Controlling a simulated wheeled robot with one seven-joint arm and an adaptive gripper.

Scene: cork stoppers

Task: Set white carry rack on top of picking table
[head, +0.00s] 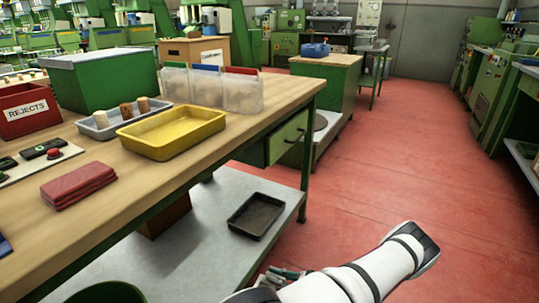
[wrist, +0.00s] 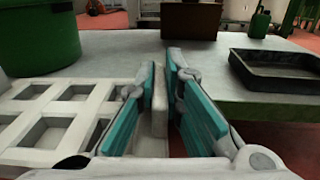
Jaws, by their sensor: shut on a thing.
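The white carry rack (wrist: 62,128) shows at the left of the wrist view, a grid of square openings. My gripper (wrist: 162,110) has its teal fingers closed on either side of a pale upright piece of the rack. Part of the rack is hidden by the fingers, and I cannot tell whether it rests on anything. In the head view my gripper (head: 284,274) is low, beside the lower shelf, and the rack is not visible there. The picking table (head: 240,112) has a wooden top, well above my gripper.
The grey lower shelf (head: 205,262) carries a black tray (head: 240,231), a brown box (wrist: 190,20) and a green bin (wrist: 40,38). On the tabletop are a yellow tray (head: 172,148), folded red cloth (head: 78,185), and a grey tray of corks (head: 95,133). Bare wood lies in front of the yellow tray.

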